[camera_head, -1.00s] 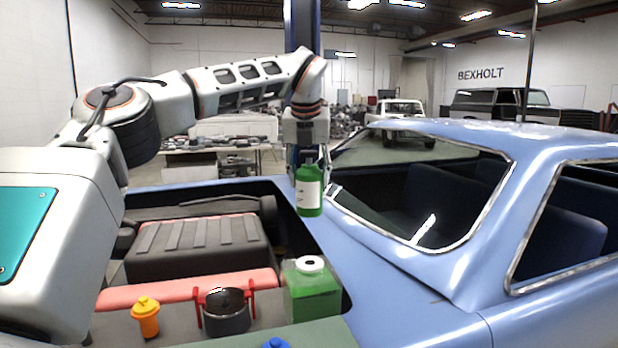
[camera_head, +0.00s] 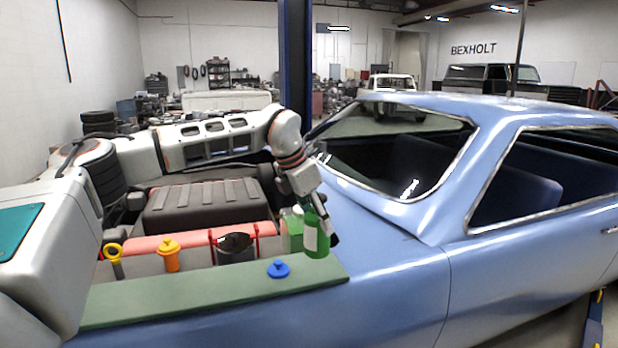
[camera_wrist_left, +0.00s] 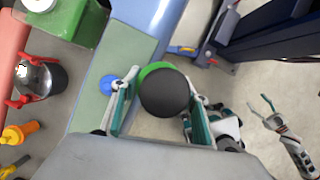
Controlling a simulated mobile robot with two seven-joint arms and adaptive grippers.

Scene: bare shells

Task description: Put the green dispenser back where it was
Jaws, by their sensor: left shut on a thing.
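My left gripper (camera_head: 318,218) is shut on the green dispenser (camera_head: 317,240), a bottle with a white label.
A blue lidded thing (camera_head: 278,269) lies on the mat. Behind the mat stand a green canister (camera_head: 291,230), a dark pot with red handles (camera_head: 236,248), an orange bottle (camera_head: 169,254) and a yellow ring-topped thing (camera_head: 114,259). The blue car body (camera_head: 400,270) lies to the right.

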